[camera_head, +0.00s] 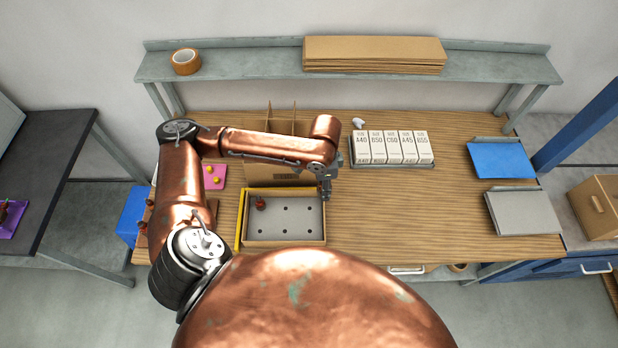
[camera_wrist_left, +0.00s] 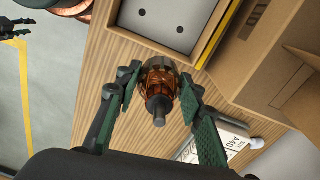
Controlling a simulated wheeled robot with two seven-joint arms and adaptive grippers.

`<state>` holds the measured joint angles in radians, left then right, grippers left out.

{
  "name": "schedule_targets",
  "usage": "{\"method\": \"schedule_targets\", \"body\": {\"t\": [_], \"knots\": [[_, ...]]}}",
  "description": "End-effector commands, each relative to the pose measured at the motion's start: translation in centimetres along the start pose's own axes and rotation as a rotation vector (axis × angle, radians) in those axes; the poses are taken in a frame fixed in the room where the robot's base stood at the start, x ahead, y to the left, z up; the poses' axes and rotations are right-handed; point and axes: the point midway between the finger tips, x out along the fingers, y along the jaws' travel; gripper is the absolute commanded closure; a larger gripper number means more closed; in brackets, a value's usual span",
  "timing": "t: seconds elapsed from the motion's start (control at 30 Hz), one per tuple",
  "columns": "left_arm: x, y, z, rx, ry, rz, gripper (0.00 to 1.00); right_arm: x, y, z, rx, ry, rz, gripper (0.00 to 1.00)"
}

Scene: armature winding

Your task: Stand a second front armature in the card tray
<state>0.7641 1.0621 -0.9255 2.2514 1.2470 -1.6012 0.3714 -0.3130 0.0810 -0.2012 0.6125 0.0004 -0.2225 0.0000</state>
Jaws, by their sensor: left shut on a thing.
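The card tray (camera_head: 285,244) is a shallow box with a grey floor with holes, at the middle front of the table. One dark red armature (camera_head: 260,202) stands in its back left hole; the other visible holes are empty. My left gripper (camera_head: 325,194) is by the tray's back right corner. In the left wrist view my left gripper (camera_wrist_left: 157,92) is shut on a copper-wound armature (camera_wrist_left: 160,80) with a dark shaft end toward the camera. The tray's corner (camera_wrist_left: 150,44) shows beyond it. What looks like my right gripper (camera_wrist_left: 14,30) is at the far upper left there.
A cardboard divider box (camera_head: 275,175) stands behind the tray. A rack of white labelled boxes (camera_head: 392,148) is to the right. A pink mat (camera_head: 214,176) with yellow pieces lies left. Blue (camera_head: 500,160) and grey (camera_head: 523,212) folders lie right. Bare table is free right of the tray.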

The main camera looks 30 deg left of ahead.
Motion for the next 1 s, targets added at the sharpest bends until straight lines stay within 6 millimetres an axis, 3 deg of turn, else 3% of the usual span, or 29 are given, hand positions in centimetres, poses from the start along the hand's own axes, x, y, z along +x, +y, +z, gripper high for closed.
{"method": "schedule_targets", "body": {"t": [0.03,0.33,0.6,0.8,1.0], "knots": [[-0.7,-0.2,0.1,0.090,0.000,0.003,1.00,-1.7,0.3,-0.4,-0.001,0.004,0.002,0.60],[0.3,-1.7,1.0,0.721,-0.004,0.001,1.00,-6.9,0.9,-3.3,-0.005,0.038,0.007,0.60],[1.4,-2.7,2.7,1.266,-0.023,-0.004,1.00,-11.1,0.8,-3.4,-0.003,0.035,0.005,0.60],[2.1,-3.0,3.6,1.518,-0.036,-0.002,1.00,-12.6,0.3,-2.9,0.000,0.028,0.000,0.60],[2.7,-3.1,3.9,1.596,-0.041,-0.002,1.00,-12.7,0.1,-2.9,0.000,0.027,-0.003,0.60]]}}
